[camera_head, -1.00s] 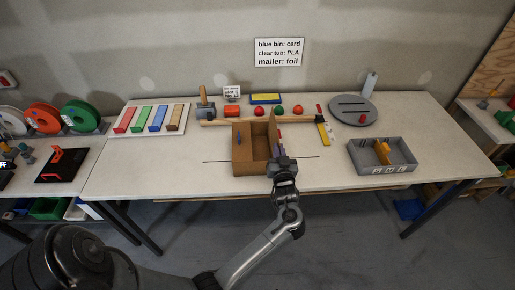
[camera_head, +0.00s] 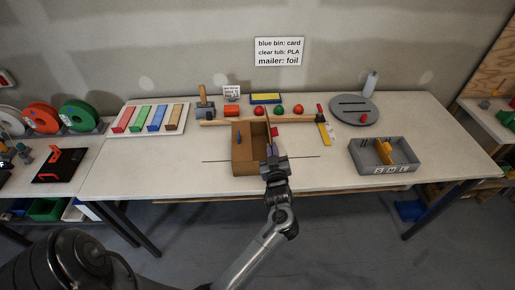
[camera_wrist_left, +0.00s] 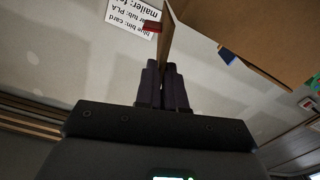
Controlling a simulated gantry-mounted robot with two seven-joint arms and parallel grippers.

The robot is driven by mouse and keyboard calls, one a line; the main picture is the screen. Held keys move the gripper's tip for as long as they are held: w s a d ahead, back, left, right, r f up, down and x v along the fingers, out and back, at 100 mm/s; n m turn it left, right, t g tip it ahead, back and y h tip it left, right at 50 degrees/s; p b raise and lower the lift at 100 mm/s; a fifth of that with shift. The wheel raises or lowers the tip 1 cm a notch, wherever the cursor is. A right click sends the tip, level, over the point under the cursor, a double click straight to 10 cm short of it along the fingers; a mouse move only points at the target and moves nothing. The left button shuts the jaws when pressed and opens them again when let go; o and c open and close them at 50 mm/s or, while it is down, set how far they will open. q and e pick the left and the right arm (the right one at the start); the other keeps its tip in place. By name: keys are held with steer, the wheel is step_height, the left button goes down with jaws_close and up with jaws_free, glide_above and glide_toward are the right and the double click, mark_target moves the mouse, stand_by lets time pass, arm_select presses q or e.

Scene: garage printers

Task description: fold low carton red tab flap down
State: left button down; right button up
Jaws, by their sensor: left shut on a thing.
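The low brown carton (camera_head: 247,168) stands open on the middle of the table. Its right-hand flap (camera_head: 267,126) stands up, nearly edge-on in the head view. The red tab (camera_head: 275,132) sticks out from the flap's right side; it also shows in the wrist view (camera_wrist_left: 152,27). My left gripper (camera_head: 272,150) is at the carton's right side, shut on the flap. In the wrist view, the flap's edge enters between the dark fingertips (camera_wrist_left: 163,68). The gripped part is mostly hidden by the fingers. My right gripper is not in view.
A grey divided tray (camera_head: 370,168) stands to the right.

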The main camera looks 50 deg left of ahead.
arm_select(q)
steer(key=shift+f, duration=0.1)
steer(key=c, duration=1.6)
jaws_free()
steer(key=shift+o, duration=0.2)
steer(key=shift+s+d, duration=0.1)
steer(key=shift+d, duration=0.1)
